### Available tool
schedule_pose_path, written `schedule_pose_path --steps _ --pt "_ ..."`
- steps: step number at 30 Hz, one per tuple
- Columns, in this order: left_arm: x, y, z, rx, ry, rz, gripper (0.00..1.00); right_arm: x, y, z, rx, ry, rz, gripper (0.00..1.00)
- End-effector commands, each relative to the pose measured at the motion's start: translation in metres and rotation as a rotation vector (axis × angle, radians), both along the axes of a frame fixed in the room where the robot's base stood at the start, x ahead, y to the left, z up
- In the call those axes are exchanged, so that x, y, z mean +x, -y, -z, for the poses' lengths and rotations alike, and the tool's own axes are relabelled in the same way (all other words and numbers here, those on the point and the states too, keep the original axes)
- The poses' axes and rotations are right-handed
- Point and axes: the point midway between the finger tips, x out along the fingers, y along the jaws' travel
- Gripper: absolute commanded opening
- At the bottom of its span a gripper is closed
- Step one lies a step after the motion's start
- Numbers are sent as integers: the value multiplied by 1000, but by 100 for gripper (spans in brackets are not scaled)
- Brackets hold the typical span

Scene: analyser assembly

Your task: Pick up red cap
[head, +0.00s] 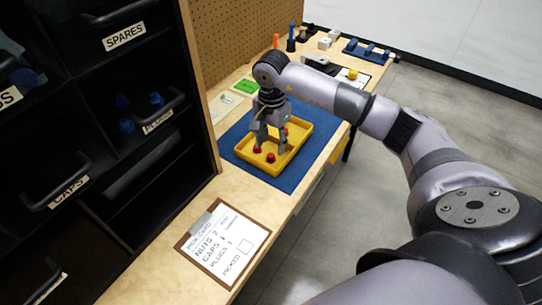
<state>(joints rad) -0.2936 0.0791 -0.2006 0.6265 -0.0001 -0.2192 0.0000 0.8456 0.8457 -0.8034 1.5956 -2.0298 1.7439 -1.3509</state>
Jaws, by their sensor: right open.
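Small red caps lie in a yellow tray (293,153) on a blue mat. One red cap (271,157) is near the tray's front, and another red cap (257,149) is at its left, close to a fingertip. A bit of red also shows behind the right-hand finger. My right gripper (270,146) points down over the tray with its fingers apart, and nothing shows between them. I cannot tell whether a finger touches a cap. My left gripper is not in view.
The blue mat (242,163) lies on a wooden bench. A pick card (222,245) lies at the front. A black drawer cabinet (150,190) stands at the left, and a pegboard (230,40) rises behind. Several small parts and tools crowd the bench's far end.

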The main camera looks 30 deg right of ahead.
Motion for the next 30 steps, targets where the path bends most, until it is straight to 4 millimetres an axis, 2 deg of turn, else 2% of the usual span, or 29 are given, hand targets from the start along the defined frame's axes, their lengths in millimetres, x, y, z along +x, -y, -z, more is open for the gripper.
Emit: schedule_pose_path --steps 3,9,19,30 --pt "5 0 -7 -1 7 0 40 1 -1 15 2 -6 0 45" --pt "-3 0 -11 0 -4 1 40 3 0 43 1 -3 1 45" --pt "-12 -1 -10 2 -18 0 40 3 1 50 0 -1 0 44" --pt "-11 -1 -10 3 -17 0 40 3 1 50 0 -1 0 19"
